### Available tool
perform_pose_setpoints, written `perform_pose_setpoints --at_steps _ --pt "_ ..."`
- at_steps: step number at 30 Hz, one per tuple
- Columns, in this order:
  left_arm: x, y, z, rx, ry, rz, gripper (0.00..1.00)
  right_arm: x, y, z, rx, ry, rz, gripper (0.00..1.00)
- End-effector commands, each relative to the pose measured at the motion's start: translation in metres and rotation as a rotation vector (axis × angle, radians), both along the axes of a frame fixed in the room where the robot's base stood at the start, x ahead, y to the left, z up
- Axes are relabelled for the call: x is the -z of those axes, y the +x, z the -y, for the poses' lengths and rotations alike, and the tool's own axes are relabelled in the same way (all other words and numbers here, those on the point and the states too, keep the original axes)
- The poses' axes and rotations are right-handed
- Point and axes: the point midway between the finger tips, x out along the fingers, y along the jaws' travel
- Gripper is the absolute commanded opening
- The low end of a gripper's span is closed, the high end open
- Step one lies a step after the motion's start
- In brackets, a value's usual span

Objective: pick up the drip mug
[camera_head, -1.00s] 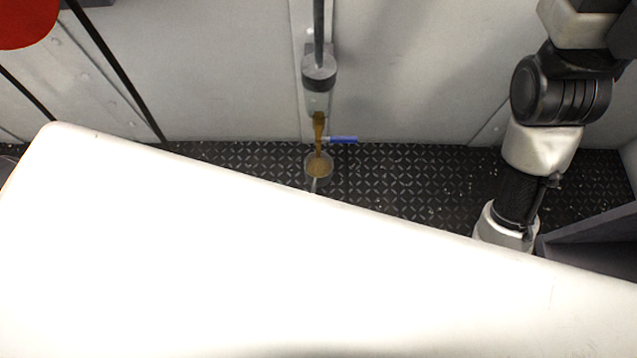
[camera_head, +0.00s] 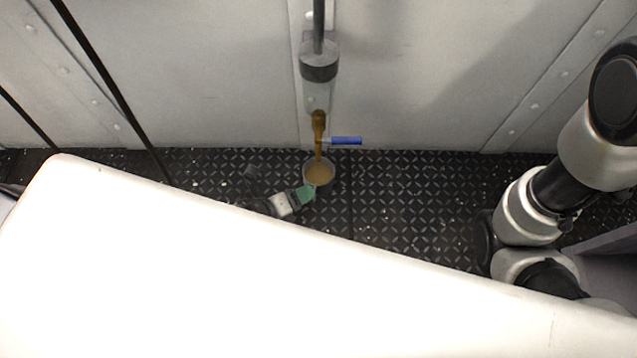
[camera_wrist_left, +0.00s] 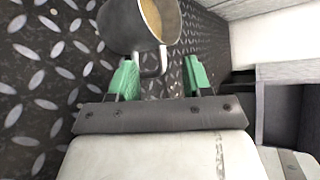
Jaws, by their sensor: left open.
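The drip mug (camera_head: 320,182) is a small grey metal cup with brown liquid in it, at the top middle in the left wrist view (camera_wrist_left: 118,28). Its handle (camera_wrist_left: 151,64) points toward my left gripper. My left gripper (camera_wrist_left: 160,74) is open, with a green fingertip on either side of the handle and apart from it. In the head view my left gripper (camera_head: 304,194) is at the mug's lower left, mostly hidden by a large white surface. My right gripper is not in view.
Above the mug hang a grey pipe end (camera_head: 318,66) and a brown nozzle or stream (camera_head: 319,132) reaching the mug. A blue lever (camera_head: 345,141) sticks out beside it. The dark plated deck (camera_head: 410,200) is clear to the mug's right. A pale wall (camera_head: 200,80) stands behind.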

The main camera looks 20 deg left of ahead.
Motion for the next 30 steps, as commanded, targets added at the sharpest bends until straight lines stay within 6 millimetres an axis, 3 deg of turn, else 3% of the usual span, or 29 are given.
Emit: perform_pose_setpoints --at_steps 1,4,15,24,30 --pt "0.011 0.006 0.004 0.001 -0.001 0.003 0.49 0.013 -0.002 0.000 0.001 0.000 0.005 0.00" --pt "0.015 0.015 0.011 0.002 -0.001 0.004 0.49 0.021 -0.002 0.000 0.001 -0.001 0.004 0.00" --pt "0.014 0.022 0.016 0.000 0.000 0.000 0.48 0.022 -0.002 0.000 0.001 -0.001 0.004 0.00" --pt "0.014 0.022 0.016 0.000 0.001 -0.001 0.02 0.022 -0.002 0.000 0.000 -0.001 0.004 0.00" --pt "0.015 0.021 0.015 -0.001 0.001 -0.001 0.00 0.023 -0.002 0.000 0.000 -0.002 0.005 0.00"
